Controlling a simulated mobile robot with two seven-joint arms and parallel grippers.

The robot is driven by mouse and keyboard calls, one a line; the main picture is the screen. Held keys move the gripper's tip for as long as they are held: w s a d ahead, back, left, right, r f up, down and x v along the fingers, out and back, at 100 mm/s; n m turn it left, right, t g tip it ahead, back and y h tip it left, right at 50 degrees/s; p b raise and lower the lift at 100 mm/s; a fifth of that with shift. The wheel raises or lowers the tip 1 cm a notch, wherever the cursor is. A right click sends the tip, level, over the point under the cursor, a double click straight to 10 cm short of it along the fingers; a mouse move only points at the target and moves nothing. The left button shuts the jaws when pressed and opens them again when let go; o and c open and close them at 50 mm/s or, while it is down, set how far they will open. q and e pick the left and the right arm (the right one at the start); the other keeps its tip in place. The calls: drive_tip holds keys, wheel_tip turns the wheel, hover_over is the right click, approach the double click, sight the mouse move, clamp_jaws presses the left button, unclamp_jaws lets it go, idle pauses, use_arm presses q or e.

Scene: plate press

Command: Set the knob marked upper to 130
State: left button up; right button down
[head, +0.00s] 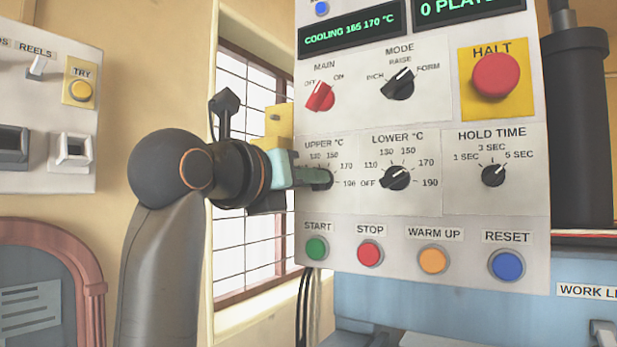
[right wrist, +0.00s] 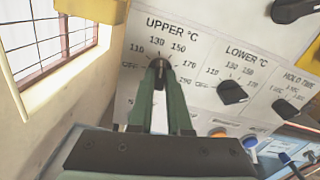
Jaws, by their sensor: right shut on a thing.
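The upper knob (head: 325,179) is a black dial on the white panel, under the label UPPER °C, with marks including 110, 130, 150, 170 and 190. My right gripper (head: 318,177) reaches in from the left and is shut on this knob. In the right wrist view the green fingers (right wrist: 160,82) stand on both sides of the upper knob (right wrist: 158,66). The fingers hide much of the knob, and its exact setting is hard to read; its top faces roughly toward 130. My left gripper is not in view.
The lower knob (head: 397,178) and hold time knob (head: 493,175) sit to the right. The main switch (head: 320,96), mode knob (head: 398,85) and red halt button (head: 495,75) are above. Start (head: 317,248) and stop (head: 370,253) buttons are below. The display (head: 352,30) reads COOLING 165 170 °C.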

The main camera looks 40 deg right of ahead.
drive_tip(key=shift+n, duration=0.6)
drive_tip(key=c, duration=0.9)
unclamp_jaws()
drive_tip(key=shift+o, duration=0.2)
drive_tip(key=shift+a, duration=0.1)
drive_tip(key=b+v, duration=0.1)
drive_tip(key=v, duration=1.1)
drive_tip(key=shift+a, duration=0.15)
